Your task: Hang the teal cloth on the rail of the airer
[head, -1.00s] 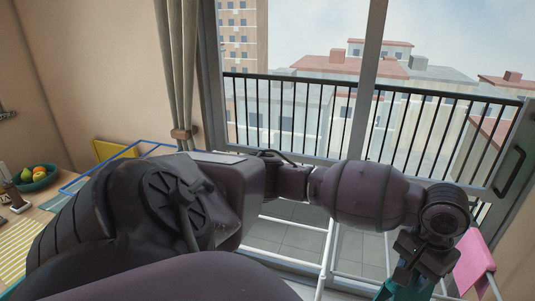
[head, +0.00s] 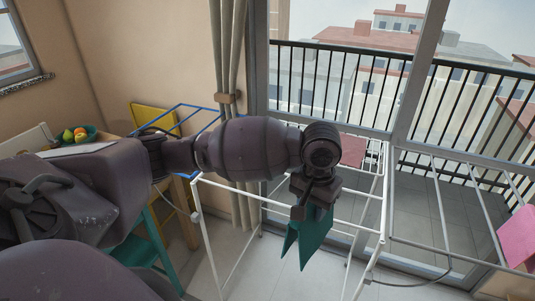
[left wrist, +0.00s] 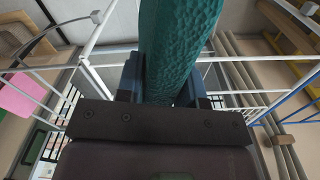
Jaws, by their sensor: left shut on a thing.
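The teal cloth (head: 308,240) hangs down from my left gripper (head: 315,205), which is shut on it. In the left wrist view the cloth (left wrist: 178,45) runs between the two fingers (left wrist: 163,80) and fills the upper middle. The white airer (head: 207,235) stands below and around the gripper in the head view. The cloth hangs in front of its upper rails; I cannot tell whether it touches one. White rails (left wrist: 235,92) also show behind the fingers in the left wrist view. My right gripper is not in view.
A dull red cloth (head: 352,148) lies at the airer's far side. A pink cloth (head: 518,235) hangs on the airer's right wing. A table with a fruit bowl (head: 76,134) and a teal stool (head: 145,245) are at the left. A glass balcony door is behind.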

